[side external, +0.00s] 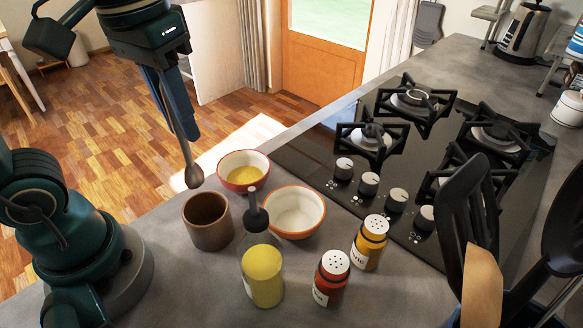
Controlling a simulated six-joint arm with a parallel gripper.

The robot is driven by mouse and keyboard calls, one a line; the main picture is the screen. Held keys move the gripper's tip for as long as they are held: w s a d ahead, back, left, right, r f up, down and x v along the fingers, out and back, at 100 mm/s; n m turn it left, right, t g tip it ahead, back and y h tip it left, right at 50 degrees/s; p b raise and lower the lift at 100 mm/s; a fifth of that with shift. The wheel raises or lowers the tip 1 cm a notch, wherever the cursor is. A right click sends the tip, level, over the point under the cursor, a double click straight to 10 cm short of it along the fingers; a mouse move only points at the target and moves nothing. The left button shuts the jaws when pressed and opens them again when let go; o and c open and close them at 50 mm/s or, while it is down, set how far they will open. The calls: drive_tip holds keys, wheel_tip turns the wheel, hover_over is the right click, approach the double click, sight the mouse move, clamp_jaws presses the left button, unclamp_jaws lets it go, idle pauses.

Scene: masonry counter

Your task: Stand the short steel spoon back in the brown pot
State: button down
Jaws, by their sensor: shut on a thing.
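My gripper (162,95) is shut on the handle of the short steel spoon (190,160). The spoon hangs bowl-down, slightly tilted, with its bowl above and a little left of the brown pot (208,232) in the picture. A small gap shows between the bowl and the pot's rim. The brown pot stands upright on the grey counter, and its dark opening shows no utensil. The upper end of the spoon's handle is hidden by the jaws.
A red-rimmed bowl (243,170) with yellow contents and an orange-rimmed bowl (295,212) stand beside the pot. An oil bottle (262,270), a red shaker (331,282) and a yellow shaker (369,245) are close by. A stove (325,150) and dark utensils (465,205) lie to the right.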

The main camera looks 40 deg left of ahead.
sight(192, 167)
drive_tip(key=shift+f, duration=5.2)
drive_tip(key=shift+f, duration=0.1)
drive_tip(key=c, duration=0.7)
unclamp_jaws()
drive_tip(key=shift+o, duration=0.3)
drive_tip(key=o, duration=0.3)
drive_tip(key=shift+o, duration=0.2)
